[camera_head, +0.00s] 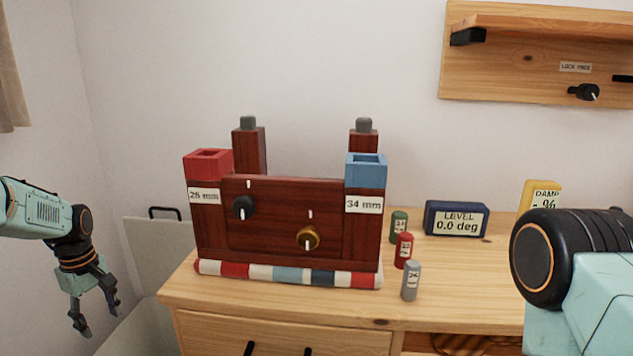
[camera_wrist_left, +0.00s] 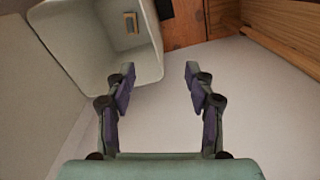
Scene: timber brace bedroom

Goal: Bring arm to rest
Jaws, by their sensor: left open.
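My left gripper (camera_head: 97,318) hangs at the left of the head view, to the left of the wooden desk and apart from it. Its fingers are spread and empty. At the right of the head view a pale green and black part of my right arm (camera_head: 585,300) shows. My right gripper is out of view.
A dark red wooden apparatus (camera_head: 275,218) with two knobs stands on the desk (camera_head: 455,285). Several small labelled cylinders and a blue level display (camera_head: 455,219) are beside it. A wall shelf (camera_head: 545,60) hangs above. A pale bin (camera_wrist_left: 75,45) is near the left gripper.

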